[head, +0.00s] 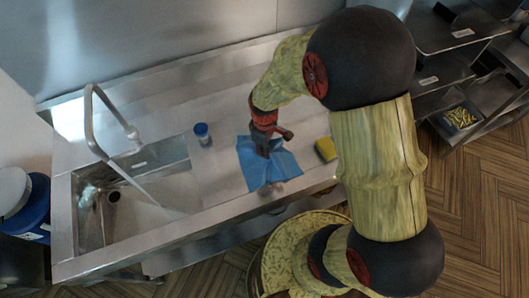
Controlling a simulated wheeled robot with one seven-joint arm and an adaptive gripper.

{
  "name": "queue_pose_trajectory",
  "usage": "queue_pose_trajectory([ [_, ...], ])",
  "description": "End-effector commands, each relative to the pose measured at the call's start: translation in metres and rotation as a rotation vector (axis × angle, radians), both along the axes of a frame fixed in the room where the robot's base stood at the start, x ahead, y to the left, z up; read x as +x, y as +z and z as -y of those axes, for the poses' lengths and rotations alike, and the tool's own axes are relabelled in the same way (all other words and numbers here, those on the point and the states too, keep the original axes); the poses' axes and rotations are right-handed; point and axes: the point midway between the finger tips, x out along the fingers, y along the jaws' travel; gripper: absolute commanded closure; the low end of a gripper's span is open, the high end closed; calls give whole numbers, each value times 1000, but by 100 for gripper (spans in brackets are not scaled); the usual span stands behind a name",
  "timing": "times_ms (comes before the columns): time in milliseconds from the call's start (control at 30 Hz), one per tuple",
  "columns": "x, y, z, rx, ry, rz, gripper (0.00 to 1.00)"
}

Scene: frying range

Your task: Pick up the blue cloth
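The blue cloth (256,172) lies spread and creased on the steel counter, right of the sink. My gripper (263,154) reaches down from above, and its tip overlaps the cloth's upper middle part. The fingers are small and dark here, so I cannot tell whether they are open or shut, or whether they touch the cloth. Part of the cloth is hidden behind the gripper.
A steel sink (183,187) with a tall faucet (88,112) is at the left. A small blue-topped container (202,133) stands between sink and cloth. A yellow sponge (325,149) lies right of the cloth. Blue tub (32,212) at far left; shelving (440,72) at right.

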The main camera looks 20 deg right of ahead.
Motion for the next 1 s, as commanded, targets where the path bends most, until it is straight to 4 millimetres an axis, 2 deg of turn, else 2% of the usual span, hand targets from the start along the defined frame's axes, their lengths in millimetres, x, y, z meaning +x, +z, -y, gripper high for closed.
queue_pose_trajectory([
  [33, 1, 18, 0, 0, 0, 3, 100],
  [400, 3, 83, 0, 0, 0, 6, 100],
  [800, 3, 89, 0, 0, 0, 6, 100],
  [867, 3, 95, 0, 0, 0, 6, 100],
  [1000, 3, 120, 0, 0, 0, 8, 100],
])
